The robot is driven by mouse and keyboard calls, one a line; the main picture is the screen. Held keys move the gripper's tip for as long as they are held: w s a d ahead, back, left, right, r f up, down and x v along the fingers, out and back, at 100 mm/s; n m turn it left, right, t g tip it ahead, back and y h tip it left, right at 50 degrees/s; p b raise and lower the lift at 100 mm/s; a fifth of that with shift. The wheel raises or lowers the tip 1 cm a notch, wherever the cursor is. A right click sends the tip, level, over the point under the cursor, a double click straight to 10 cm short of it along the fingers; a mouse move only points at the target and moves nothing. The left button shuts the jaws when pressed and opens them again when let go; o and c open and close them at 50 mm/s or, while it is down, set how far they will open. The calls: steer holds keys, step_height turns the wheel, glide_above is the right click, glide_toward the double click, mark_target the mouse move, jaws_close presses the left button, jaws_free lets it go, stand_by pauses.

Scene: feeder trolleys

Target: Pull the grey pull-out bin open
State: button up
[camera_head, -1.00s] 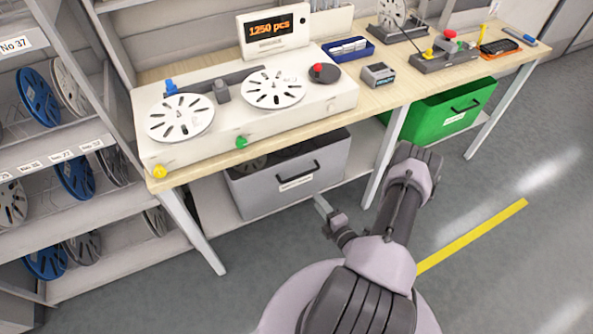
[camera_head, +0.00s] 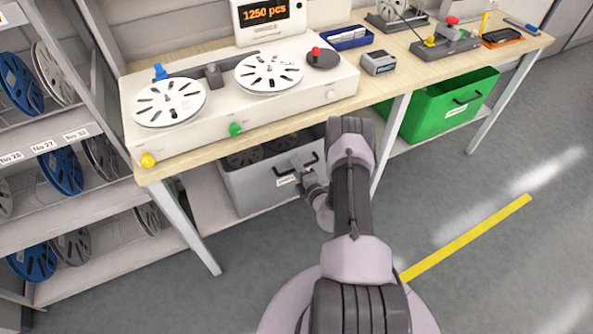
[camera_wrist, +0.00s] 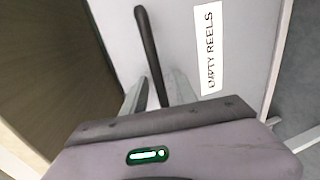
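The grey pull-out bin (camera_head: 257,192) sits under the bench at the left, with reels inside. My arm covers the right part of its front. No firm contact with the bar is visible. The bin is under the bench top.
The bench top (camera_head: 225,142) with a reel counter (camera_head: 310,90) overhangs the bin. A bench leg (camera_head: 390,145) stands right of it, then a green bin (camera_head: 445,105). A reel shelf (camera_head: 95,265) is at the left. The floor in front is clear.

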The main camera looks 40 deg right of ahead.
jaws_close()
stand_by(1.4)
